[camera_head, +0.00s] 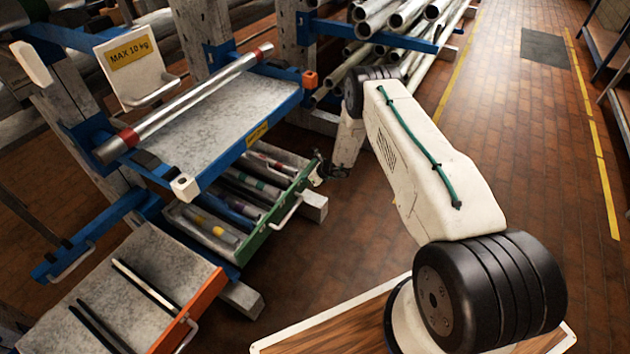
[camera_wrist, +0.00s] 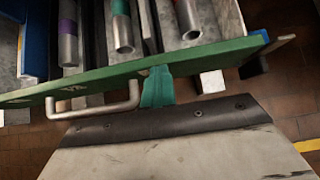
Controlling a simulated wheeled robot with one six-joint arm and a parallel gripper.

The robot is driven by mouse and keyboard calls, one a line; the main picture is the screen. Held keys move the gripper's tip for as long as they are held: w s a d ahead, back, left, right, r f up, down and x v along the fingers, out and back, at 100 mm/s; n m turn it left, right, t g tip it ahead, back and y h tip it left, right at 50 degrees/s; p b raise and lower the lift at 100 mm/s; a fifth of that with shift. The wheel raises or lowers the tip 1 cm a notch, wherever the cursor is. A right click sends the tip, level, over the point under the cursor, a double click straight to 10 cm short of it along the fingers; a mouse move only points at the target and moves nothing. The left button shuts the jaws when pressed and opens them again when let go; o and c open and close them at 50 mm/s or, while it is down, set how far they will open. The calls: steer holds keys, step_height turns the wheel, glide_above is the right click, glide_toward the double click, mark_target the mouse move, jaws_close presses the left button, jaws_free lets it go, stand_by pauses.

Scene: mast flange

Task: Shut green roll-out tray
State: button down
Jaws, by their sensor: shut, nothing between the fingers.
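The green roll-out tray (camera_head: 262,236) stands partly out from under a grey shelf with a blue edge. It holds several metal tubes with coloured bands. Its green front panel carries a metal loop handle (camera_head: 287,212). In the wrist view the panel (camera_wrist: 205,52) crosses the picture, with the handle (camera_wrist: 95,108) at left. My gripper (camera_head: 318,174) is at the far end of the panel in the head view. In the wrist view its teal fingertips (camera_wrist: 157,84) are shut and empty, at the panel's outer face right of the handle. I cannot tell whether they touch it.
An orange-fronted tray (camera_head: 188,312) with dark bars sticks out at lower left. The grey shelf (camera_head: 225,110) above the green tray has a metal tube along it. Metal pipes (camera_head: 400,20) lie behind my arm. The brick floor (camera_head: 540,130) at right is clear.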

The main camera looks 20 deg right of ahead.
steer(key=shift+w+a, duration=0.55)
steer(key=shift+w, duration=0.05)
steer(key=shift+w+r, duration=0.1)
steer(key=shift+d, duration=0.1)
steer(key=s+d+r, duration=0.6)
steer(key=s, duration=0.3)
steer(key=shift+s+d+r, duration=0.2)
steer(key=shift+d+r, duration=0.05)
steer(key=shift+r, duration=0.15)
